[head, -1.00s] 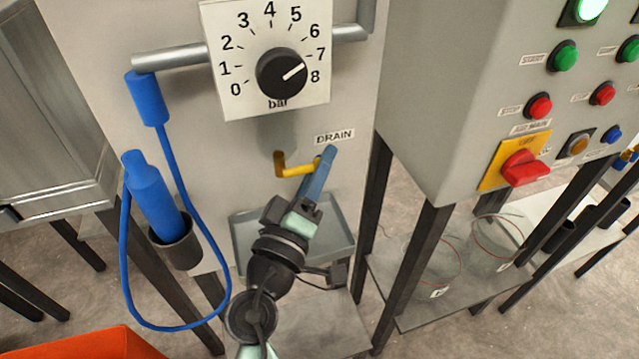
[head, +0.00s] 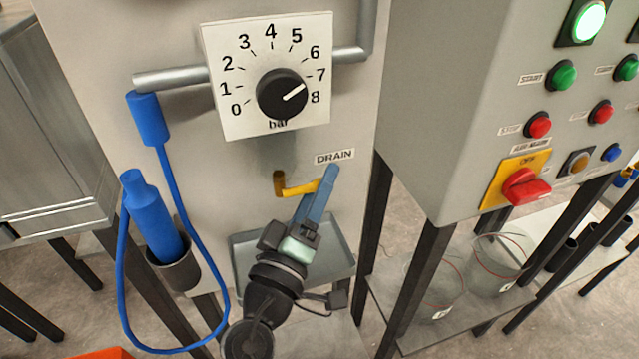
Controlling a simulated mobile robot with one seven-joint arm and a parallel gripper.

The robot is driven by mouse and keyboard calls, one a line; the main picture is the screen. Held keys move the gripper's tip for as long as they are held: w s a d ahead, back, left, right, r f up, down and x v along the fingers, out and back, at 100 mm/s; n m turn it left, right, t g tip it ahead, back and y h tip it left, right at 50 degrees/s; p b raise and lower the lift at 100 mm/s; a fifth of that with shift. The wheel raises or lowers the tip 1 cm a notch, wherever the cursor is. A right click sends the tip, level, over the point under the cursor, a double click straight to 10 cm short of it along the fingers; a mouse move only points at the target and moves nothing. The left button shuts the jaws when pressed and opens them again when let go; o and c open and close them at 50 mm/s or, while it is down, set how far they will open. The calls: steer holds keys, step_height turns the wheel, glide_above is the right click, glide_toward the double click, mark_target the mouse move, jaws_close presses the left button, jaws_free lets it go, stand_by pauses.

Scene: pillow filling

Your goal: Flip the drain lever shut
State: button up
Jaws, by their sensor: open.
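The yellow drain lever (head: 299,189) sticks out to the right from a brass-brown valve stub (head: 279,183) on the grey panel, below and left of the DRAIN label (head: 334,157). It lies roughly level. My gripper (head: 318,193) has blue fingers and reaches up from below at the lever's right end. The gap between the fingers is hard to see from here, but the jaws are open.
A pressure dial (head: 283,95) sits above. A blue hose (head: 121,270) loops at the left beside a blue nozzle in a dark holder (head: 176,268). A metal tray (head: 341,262) is below the valve. A control cabinet (head: 430,120) stands close on the right.

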steer(key=b+v, duration=0.3)
steer(key=v, duration=0.9)
steer(key=shift+s, duration=0.2)
